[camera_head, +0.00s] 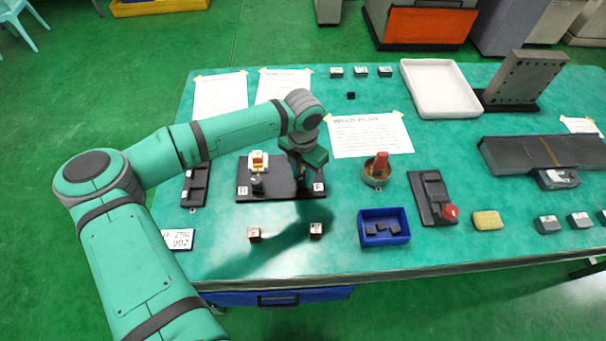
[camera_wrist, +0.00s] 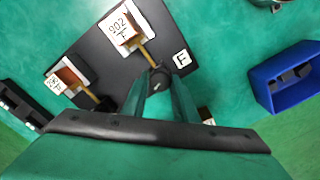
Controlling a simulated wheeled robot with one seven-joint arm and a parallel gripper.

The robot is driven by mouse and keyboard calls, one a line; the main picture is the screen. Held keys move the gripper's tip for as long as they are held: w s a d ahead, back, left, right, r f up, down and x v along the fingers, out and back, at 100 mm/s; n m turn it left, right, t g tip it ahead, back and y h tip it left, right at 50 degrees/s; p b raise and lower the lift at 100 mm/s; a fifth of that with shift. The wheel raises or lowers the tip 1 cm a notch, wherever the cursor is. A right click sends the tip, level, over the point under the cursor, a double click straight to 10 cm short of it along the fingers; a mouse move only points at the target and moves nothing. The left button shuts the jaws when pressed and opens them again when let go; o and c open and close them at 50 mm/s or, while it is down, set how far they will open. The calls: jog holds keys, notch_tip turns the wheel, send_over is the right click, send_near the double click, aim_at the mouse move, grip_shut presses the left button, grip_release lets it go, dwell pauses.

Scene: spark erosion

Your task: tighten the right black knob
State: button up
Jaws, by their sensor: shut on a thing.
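The right black knob (camera_wrist: 160,73) shows in the wrist view beside the F label, at the end of a brass-coloured rod from a white labelled block (camera_wrist: 122,27). My gripper (camera_wrist: 161,88) is shut on this knob, one finger on each side. In the head view my gripper (camera_head: 304,182) points down over the right part of the dark base plate (camera_head: 280,191) and hides the right knob. The left black knob (camera_head: 257,186) stands free near the H label; it also shows in the wrist view (camera_wrist: 105,103).
A blue bin (camera_head: 384,238) with dark pieces, a round holder with a red part (camera_head: 376,172) and a red-button box (camera_head: 432,200) stand to the right. Two small labelled cubes (camera_head: 254,233) lie in front of the plate. A white tray (camera_head: 440,90) is at the back.

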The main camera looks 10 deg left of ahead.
aim_at(303, 178)
jog(key=m, duration=0.4)
jog(key=shift+a+m, duration=0.1)
jog(key=shift+m, duration=2.1)
jog(key=o, duration=1.1)
jog(key=shift+c, duration=0.2)
notch_tip(303, 178, up, 11)
jog(key=shift+f, duration=0.1)
